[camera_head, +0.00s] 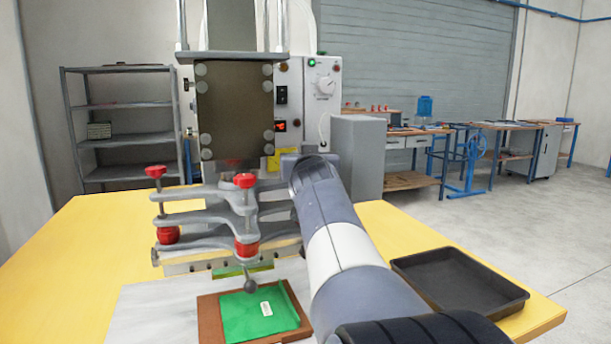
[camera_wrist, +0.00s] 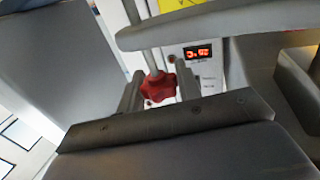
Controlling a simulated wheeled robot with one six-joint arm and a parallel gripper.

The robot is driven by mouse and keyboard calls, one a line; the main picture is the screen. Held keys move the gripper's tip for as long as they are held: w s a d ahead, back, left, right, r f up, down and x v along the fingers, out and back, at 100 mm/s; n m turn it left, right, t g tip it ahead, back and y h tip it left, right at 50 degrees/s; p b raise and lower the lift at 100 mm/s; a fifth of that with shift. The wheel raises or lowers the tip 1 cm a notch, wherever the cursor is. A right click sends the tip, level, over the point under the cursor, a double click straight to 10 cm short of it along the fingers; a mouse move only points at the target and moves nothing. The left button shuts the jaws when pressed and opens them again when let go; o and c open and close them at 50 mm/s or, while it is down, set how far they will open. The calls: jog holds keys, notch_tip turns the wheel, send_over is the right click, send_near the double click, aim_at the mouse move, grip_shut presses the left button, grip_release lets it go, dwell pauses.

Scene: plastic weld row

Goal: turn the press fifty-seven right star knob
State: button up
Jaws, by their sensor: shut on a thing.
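A red star knob (camera_wrist: 158,87) on a thin grey rod sits between the two fingers of my gripper (camera_wrist: 159,84) in the wrist view, and the gripper is shut on it. In the head view my arm hides the fingers and this held knob. The press (camera_head: 234,110) stands at the back of the yellow table, with a dark plate over grey clamp arms. Other red knobs show on the clamp arms, at the left (camera_head: 156,171) and nearer the middle (camera_head: 245,181). Lower red parts sit beneath them.
A brown board with a green piece (camera_head: 258,315) lies in front of the press. A black tray (camera_head: 458,281) is at the right of the yellow table (camera_head: 60,260). A grey box (camera_head: 357,155) stands close behind my arm. The table's left side is clear.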

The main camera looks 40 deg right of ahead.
jog(key=shift+s+f+b, duration=0.25)
jog(key=shift+b, duration=0.4)
jog(key=o, duration=0.9)
jog(key=shift+a+r, duration=0.1)
jog(key=shift+o, duration=0.2)
jog(key=v, duration=1.1)
jog(key=shift+w+a, duration=0.1)
